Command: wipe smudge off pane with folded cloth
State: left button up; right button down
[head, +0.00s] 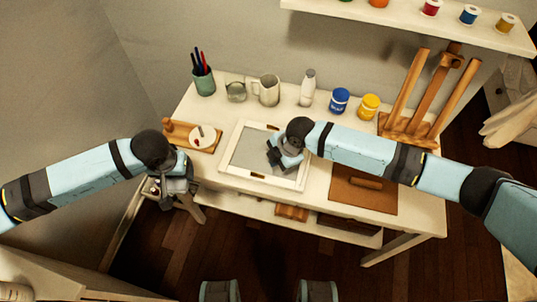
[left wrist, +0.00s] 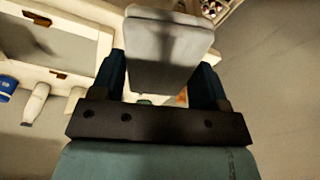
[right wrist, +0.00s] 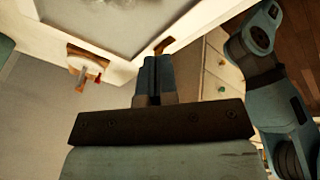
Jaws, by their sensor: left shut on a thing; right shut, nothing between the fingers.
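The pane (head: 250,150) lies flat on the table in a white frame (head: 238,174); it also shows in the right wrist view (right wrist: 120,22). I cannot make out the smudge clearly; a faint pale mark shows at the pane's top edge in the right wrist view. My left gripper (head: 178,188) is at the table's front left, left of the frame. It is shut on a pale grey, flat, round-cornered thing, seemingly the folded cloth (left wrist: 168,50). My right gripper (head: 276,156) is shut and empty over the pane's right part, hiding some of it.
A wooden board (head: 178,131) with a round white piece lies left of the frame. A pen cup (head: 204,82), pitcher (head: 267,90), bottle (head: 308,88), blue jar (head: 339,100) and yellow jar (head: 369,106) stand behind. An easel (head: 420,95) and brown mat (head: 345,195) are right.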

pick_arm(q)
jog(key=shift+f+b, duration=0.6)
jog(key=shift+f, duration=0.15)
pick_arm(e)
jog(key=w+d+n+h, duration=0.1)
jog(key=w+d, duration=0.1)
jog(key=d, duration=0.1)
jog(key=w+d+r+n+h, duration=0.1)
jog(key=w+d, duration=0.2)
jog(key=d, duration=0.1)
jog(key=w+d+r+h, duration=0.1)
jog(key=w+d+h, duration=0.1)
jog(key=w+d, duration=0.1)
jog(key=shift+d+n+g, duration=0.4)
jog(key=shift+d, duration=0.05)
pick_arm(q)
jog(key=shift+f, duration=0.15)
pick_arm(e)
jog(key=shift+f, duration=0.1)
notch_tip(320, 180, down, 5)
jog(key=b, duration=0.4)
jog(key=shift+w+r, duration=0.1)
jog(key=shift+r, duration=0.1)
pick_arm(q)
notch_tip(320, 180, down, 4)
jog(key=shift+f, duration=0.1)
jog(key=shift+f+b, duration=0.5)
jog(key=shift+b, duration=0.25)
pick_arm(e)
jog(key=shift+f, duration=0.95)
